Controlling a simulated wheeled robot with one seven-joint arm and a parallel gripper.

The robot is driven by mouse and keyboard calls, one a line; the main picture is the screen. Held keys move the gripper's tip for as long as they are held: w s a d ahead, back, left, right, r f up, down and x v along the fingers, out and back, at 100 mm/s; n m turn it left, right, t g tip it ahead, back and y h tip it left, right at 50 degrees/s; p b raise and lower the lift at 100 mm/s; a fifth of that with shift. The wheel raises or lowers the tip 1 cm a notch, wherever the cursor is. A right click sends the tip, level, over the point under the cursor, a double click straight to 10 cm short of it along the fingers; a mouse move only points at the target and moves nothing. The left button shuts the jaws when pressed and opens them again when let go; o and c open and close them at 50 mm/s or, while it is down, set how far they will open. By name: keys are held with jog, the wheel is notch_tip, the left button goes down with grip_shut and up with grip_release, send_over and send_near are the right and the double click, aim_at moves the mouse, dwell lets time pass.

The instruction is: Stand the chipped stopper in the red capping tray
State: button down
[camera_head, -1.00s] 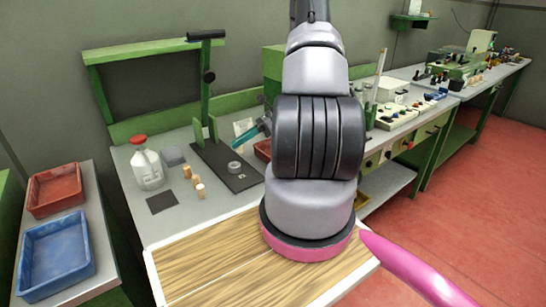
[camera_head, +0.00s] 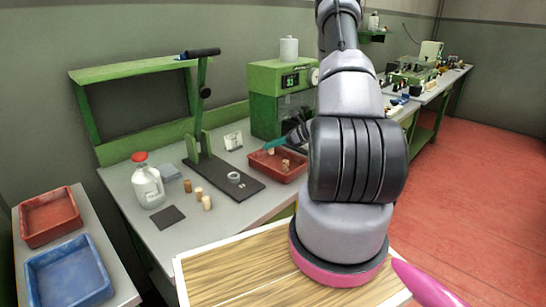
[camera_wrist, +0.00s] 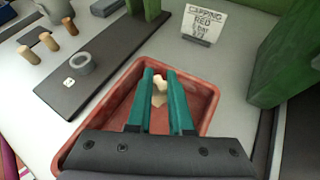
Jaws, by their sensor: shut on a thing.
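The red capping tray (camera_head: 259,166) is on the bench; in the wrist view its rim (camera_wrist: 208,100) surrounds my fingers. My gripper (camera_head: 275,147) reaches over it with teal fingers shut on a pale cork stopper (camera_head: 270,152). In the wrist view the stopper (camera_wrist: 159,82) shows between the fingertips (camera_wrist: 159,75). Its chip is too small to make out clearly. Another cork stopper (camera_head: 285,164) is in the tray, nearer me. I cannot tell whether the held stopper touches the tray floor.
Several corks (camera_head: 207,202) stand left of the dark press base (camera_head: 222,178). A card (camera_wrist: 203,22) reading "CAPPING RED" stands behind the tray, and a green machine (camera_head: 278,95) beside it. A bottle (camera_head: 147,186) is at left. Another red tray (camera_head: 50,215) and a blue tray (camera_head: 68,277) are far left.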

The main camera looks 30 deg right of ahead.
jog(key=shift+f, duration=2.05)
jog(key=shift+f, duration=0.1)
jog(key=c, duration=0.8)
grip_release()
